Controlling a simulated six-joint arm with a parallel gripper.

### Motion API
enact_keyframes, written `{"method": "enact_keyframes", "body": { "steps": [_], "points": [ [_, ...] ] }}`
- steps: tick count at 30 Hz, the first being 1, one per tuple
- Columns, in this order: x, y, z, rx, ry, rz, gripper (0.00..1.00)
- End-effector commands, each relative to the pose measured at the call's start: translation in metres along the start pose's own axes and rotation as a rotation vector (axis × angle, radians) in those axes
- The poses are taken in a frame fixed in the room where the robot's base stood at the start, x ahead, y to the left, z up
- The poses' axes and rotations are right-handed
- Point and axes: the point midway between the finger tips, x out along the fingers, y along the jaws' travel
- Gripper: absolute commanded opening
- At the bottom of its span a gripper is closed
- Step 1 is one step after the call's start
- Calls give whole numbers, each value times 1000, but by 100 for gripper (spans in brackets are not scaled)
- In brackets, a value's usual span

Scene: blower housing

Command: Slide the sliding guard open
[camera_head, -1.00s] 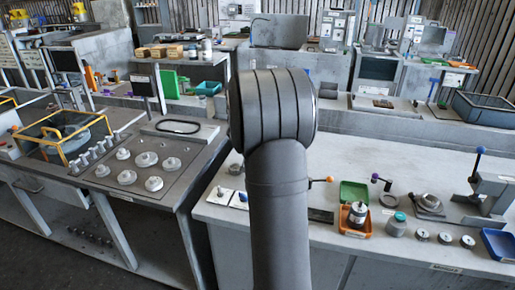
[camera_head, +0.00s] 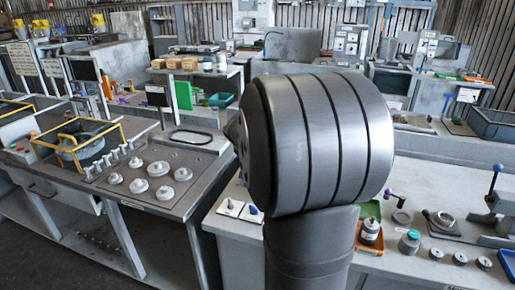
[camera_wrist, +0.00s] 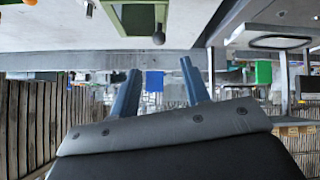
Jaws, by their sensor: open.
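A yellow-framed guard with clear panels (camera_head: 120,128) stands on the left bench in the head view; I take it as the sliding guard. A round grey housing with a yellow handle (camera_head: 68,150) shows inside it. From this angle I cannot tell how far the guard is slid. My gripper (camera_wrist: 160,80) shows only in the wrist view, with its two blue fingers apart and nothing between them. The guard is not clearly seen in the wrist view, so I cannot tell the gripper's distance from it.
Several round metal parts (camera_head: 160,195) sit on a plate beside the guard. A black ring (camera_head: 190,137) lies behind them. My large grey arm joint hides the middle of the head view. The right bench holds an orange tray (camera_head: 369,242) and small parts. The wrist view appears upside down.

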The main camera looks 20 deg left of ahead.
Motion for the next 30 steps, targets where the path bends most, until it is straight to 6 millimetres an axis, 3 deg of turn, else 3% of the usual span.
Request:
{"method": "enact_keyframes", "body": {
  "steps": [3,10,30],
  "points": [
    [-21,0,0,-1,3,-2,43],
    [-42,0,0,0,1,0,43],
    [-38,0,0,0,-2,1,43]
  ]
}}
